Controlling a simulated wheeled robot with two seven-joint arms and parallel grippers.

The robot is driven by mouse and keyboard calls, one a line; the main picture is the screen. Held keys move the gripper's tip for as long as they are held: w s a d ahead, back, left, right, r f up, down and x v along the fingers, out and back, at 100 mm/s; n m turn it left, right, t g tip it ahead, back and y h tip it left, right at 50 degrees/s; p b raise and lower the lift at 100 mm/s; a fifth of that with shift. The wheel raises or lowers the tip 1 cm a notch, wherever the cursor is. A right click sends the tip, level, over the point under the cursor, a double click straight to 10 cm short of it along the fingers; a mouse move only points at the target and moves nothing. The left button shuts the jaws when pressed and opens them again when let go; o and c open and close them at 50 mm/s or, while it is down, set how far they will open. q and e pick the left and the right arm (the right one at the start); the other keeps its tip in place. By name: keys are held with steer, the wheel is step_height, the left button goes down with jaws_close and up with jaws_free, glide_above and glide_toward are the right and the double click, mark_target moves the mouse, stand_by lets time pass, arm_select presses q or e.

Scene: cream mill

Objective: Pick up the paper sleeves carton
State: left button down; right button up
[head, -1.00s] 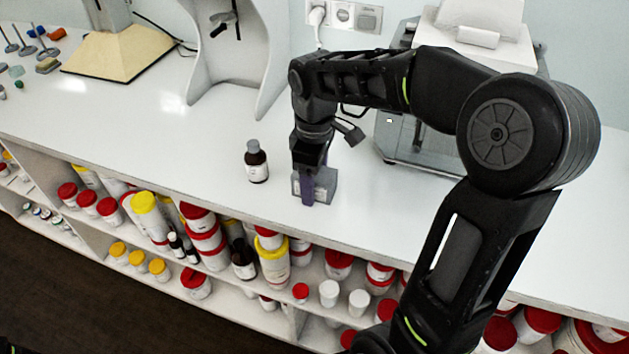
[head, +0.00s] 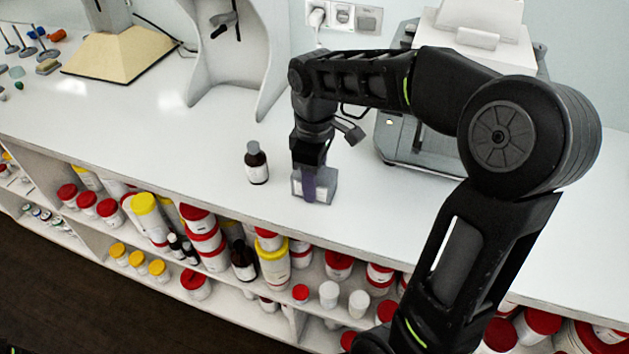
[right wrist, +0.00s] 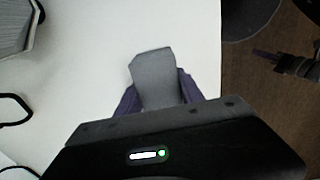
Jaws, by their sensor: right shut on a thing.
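The paper sleeves carton (head: 326,186) is a small grey box with a pale label, on the white counter near its front edge. My right gripper (head: 309,186) comes down from above with its purple fingers shut on the carton, one finger across its front face. In the right wrist view the grey top of the carton (right wrist: 153,80) sits between the two purple fingers (right wrist: 157,97). I cannot tell whether the carton's underside touches the counter. My left gripper is not in view.
A grey machine (head: 400,140) stands behind to the right. Shelves below the counter hold several red- and yellow-lidded jars (head: 272,262). The counter front right of the carton is clear.

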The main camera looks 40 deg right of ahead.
step_height(320, 180, up, 10)
steer(key=shift+f+p, duration=0.15)
steer(key=shift+p, duration=0.3)
steer(key=shift+f, duration=0.1)
stand_by(0.3)
